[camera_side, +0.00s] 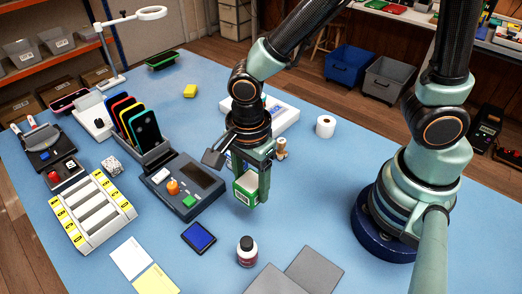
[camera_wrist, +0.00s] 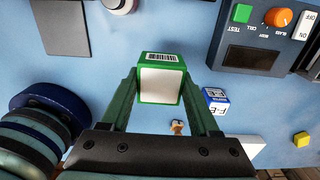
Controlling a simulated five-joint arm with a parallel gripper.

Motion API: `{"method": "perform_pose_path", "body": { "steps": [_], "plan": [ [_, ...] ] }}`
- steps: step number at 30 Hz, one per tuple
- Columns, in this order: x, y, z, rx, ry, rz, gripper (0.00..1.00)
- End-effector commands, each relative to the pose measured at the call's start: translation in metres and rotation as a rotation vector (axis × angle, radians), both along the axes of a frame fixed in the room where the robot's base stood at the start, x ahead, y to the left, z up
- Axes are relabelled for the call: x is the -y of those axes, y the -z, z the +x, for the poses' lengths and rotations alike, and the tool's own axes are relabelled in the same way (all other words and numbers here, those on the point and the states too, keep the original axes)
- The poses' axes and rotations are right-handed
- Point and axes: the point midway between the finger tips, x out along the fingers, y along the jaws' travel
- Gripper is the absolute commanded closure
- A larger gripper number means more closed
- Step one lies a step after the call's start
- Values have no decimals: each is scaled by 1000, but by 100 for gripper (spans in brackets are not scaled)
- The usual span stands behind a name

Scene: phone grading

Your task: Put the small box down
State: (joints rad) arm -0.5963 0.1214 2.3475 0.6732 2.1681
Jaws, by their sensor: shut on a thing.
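The small box, green and white with a barcode label, is between the fingers of my gripper (camera_side: 252,190) in the side view, where the box (camera_side: 246,187) shows near the fingertips. In the wrist view the box (camera_wrist: 161,86) sits between the two green fingers of my gripper (camera_wrist: 160,95), its white face toward the camera. My gripper is shut on it. The box is over the blue table (camera_side: 300,215), right of the grey tester (camera_side: 183,192). Its underside and any gap to the table cannot be made out clearly.
A blue-and-white box (camera_wrist: 215,100) and a small wooden figure (camera_wrist: 177,127) stand close to my gripper. A white roll (camera_side: 325,126) stands behind. Table between mats and roll is clear.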

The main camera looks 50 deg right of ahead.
Motion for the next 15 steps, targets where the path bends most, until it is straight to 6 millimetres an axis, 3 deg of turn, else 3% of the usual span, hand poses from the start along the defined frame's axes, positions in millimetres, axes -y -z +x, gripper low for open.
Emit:
{"method": "perform_pose_path", "body": {
  "steps": [3, 15],
  "plan": [
    [1, 21, -1, -4, 0, -3, 94],
    [0, 56, -1, -3, 0, -2, 94]
  ]
}}
